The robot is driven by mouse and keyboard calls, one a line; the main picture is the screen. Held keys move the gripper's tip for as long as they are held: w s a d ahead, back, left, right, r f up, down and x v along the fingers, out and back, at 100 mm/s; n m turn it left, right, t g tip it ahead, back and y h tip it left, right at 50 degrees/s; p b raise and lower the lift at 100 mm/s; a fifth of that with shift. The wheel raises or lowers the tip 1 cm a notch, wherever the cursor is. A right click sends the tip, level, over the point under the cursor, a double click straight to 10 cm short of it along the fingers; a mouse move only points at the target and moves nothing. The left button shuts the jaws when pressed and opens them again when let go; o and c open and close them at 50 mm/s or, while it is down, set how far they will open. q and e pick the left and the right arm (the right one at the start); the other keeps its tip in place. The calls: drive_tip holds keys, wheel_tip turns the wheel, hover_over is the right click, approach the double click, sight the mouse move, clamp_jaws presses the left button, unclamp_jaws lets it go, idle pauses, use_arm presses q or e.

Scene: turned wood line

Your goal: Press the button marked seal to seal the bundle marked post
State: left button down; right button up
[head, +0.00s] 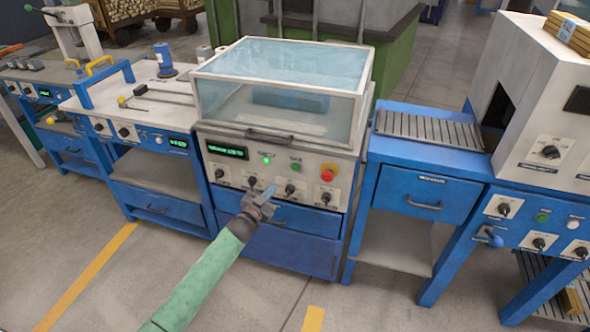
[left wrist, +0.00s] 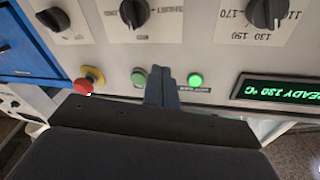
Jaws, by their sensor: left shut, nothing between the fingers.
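The sealing machine has a control panel (head: 240,172) below a clear lid (head: 285,70). A lit green button (head: 266,160) and a darker green button (head: 296,167) sit on it; their labels are too small to read. In the left wrist view the lit button (left wrist: 195,80) is right of the fingers and the darker button (left wrist: 139,76) left. My left gripper (head: 269,190) is shut and empty in front of the panel; its fingertips (left wrist: 168,75) appear between the two buttons. Contact cannot be told. No bundle readable as post shows. My right gripper is out of view.
A red stop button (head: 328,173) is right of the green ones, and several black knobs (head: 290,189) line the panel below. A green display (head: 227,151) reads ready in the wrist view. A roller table (head: 430,128) and white machine stand right. Strapped wood (head: 568,36) lies on top.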

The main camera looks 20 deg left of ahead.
sight(295, 167)
use_arm(q)
drive_tip(key=s+d+r+m+h, duration=0.4)
drive_tip(key=s+d+r+h, duration=0.1)
drive_tip(key=h, duration=0.5)
drive_tip(key=shift+s+d+h, duration=0.2)
drive_tip(key=shift+s+h, duration=0.1)
drive_tip(key=shift+s, duration=0.1)
drive_tip(key=shift+w, duration=0.1)
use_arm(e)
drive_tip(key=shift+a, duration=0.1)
